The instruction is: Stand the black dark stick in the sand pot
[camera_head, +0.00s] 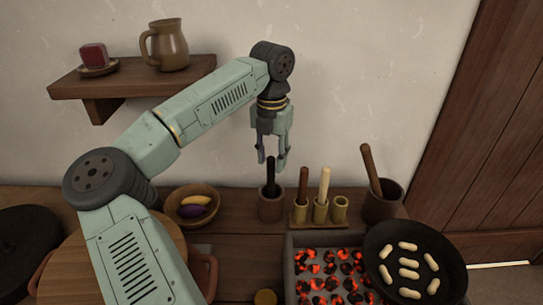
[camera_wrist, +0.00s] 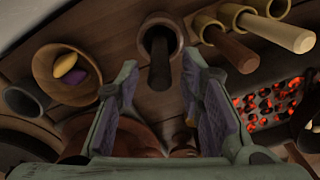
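The black stick (camera_head: 270,174) stands upright in a small brown pot (camera_head: 270,208) on the wooden counter. In the wrist view the stick (camera_wrist: 160,62) leans against no finger, and its pot (camera_wrist: 160,24) lies at the top middle. I cannot see whether this pot holds sand. My gripper (camera_head: 272,155) points down above the pot, with the stick's top close to its fingertips. In the wrist view my gripper (camera_wrist: 160,72) has its two fingers wide apart, with bare space on both sides of the stick. It holds nothing.
Right of the pot, a stand (camera_head: 320,222) bears bamboo cups with brown and pale sticks. Beyond it are a mortar with pestle (camera_head: 383,203), glowing coals (camera_head: 330,275) and a pan (camera_head: 415,245) of peanuts. A bowl (camera_head: 193,195) and, in the wrist view, a grey cup (camera_wrist: 22,101) are left.

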